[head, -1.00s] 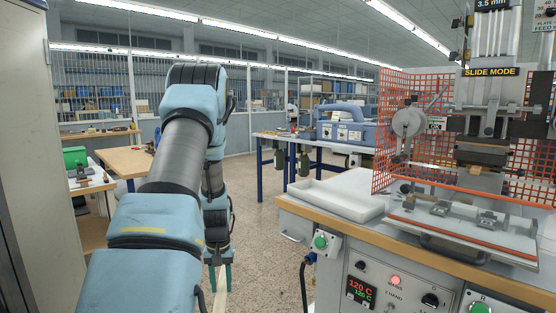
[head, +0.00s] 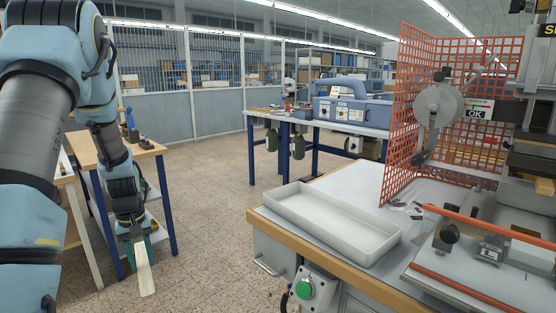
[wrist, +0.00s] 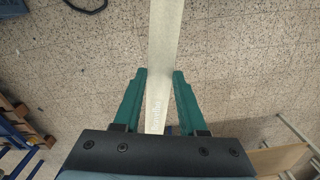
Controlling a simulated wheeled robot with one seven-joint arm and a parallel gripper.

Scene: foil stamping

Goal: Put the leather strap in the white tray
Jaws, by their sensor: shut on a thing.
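The leather strap is a long, pale cream strip. In the head view the strap (head: 144,274) hangs down from my gripper (head: 137,236) at the lower left, above the floor. In the wrist view the strap (wrist: 166,40) runs from between the green fingers of my gripper (wrist: 160,98) up past the top edge. My gripper is shut on the strap's end. The white tray (head: 378,247) is a shallow, empty, rectangular tray on the machine's bench, to the right of my gripper and apart from it.
The foil stamping machine (head: 490,235) and its orange mesh guard (head: 398,115) stand right of the tray. The bench's wooden front edge (head: 290,238) lies between my gripper and the tray. A wooden table (head: 90,150) stands behind my arm. Open floor (head: 215,215) lies in the middle.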

